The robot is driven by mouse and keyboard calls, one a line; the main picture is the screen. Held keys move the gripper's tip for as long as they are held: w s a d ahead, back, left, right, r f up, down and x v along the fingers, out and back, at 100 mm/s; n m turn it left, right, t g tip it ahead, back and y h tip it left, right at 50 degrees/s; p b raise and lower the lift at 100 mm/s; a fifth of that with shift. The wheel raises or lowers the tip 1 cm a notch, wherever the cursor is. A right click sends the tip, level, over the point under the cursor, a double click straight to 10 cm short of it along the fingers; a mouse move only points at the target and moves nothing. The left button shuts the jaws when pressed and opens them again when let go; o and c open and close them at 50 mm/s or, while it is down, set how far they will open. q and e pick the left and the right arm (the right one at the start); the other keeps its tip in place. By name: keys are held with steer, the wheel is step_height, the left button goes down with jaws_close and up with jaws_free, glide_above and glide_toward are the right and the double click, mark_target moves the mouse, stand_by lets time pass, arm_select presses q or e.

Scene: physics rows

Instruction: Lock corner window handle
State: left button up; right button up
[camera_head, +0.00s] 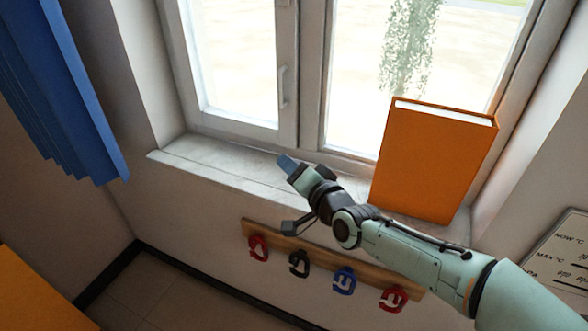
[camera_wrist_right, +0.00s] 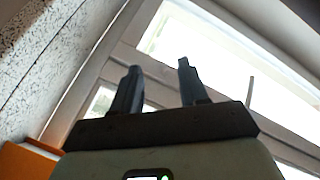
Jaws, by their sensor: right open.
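The white window handle (camera_head: 283,87) hangs straight down on the frame of the left window sash in the head view. A second fitting shows at the top edge of that frame, cut off. My right gripper (camera_head: 286,161) is over the windowsill, below the handle and apart from it. In the right wrist view the gripper (camera_wrist_right: 158,66) is open, with nothing between its two dark fingers. A thin pale bar (camera_wrist_right: 250,92), which looks like a handle, stands out from the frame to the right of the fingers. My left gripper is in no view.
A large orange book (camera_head: 432,165) stands upright on the sill (camera_head: 215,160), close to my right arm. A wooden rail (camera_head: 325,262) with several coloured hooks is on the wall below. A blue curtain (camera_head: 55,95) hangs at left. The left part of the sill is clear.

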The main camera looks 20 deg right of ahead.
steer(key=shift+f, duration=0.1)
